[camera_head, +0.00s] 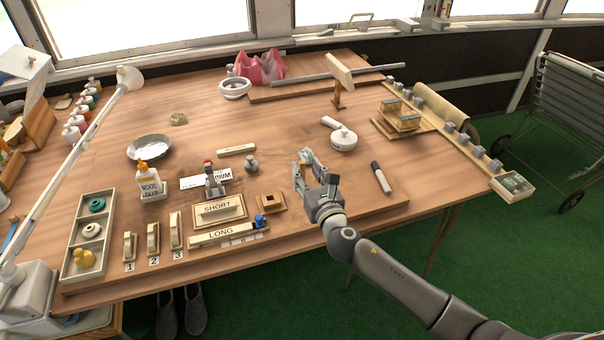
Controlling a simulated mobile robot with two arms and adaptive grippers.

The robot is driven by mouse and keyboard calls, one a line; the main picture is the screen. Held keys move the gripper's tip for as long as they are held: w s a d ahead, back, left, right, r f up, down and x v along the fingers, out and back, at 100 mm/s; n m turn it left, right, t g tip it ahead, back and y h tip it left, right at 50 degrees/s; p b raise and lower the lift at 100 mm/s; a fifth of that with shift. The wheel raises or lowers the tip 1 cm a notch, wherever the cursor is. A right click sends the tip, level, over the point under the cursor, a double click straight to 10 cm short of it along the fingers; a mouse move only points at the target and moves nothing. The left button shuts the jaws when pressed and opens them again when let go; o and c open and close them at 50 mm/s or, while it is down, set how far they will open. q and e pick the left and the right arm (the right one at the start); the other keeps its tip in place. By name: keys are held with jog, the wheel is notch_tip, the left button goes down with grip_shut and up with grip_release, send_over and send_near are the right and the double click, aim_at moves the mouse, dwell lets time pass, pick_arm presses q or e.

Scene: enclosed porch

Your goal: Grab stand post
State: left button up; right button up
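My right gripper (302,164) reaches in from the lower right, over the middle of the table. Its fingers look spread, with small tan patches at the tips; I see nothing clearly held between them. A wooden stand with a short upright post (338,98) and a tilted block on top is at the back of the table, beyond the gripper. A square wooden base with a dark hole (271,203) lies left of the gripper. I cannot tell which of these the task's stand post is. My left gripper is not in view.
A white lidded pot (343,138) and a black-and-white marker (381,178) are right of the gripper. LONG (222,235) and SHORT (219,209) wooden pieces lie to its left. A white lamp arm (65,160) crosses the left side. Bare tabletop (280,125) lies beyond the gripper.

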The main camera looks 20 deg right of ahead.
aim_at(303, 164)
jog(key=w, duration=0.3)
jog(key=shift+w+f, duration=0.1)
jog(key=shift+w, duration=0.1)
jog(key=c, duration=0.8)
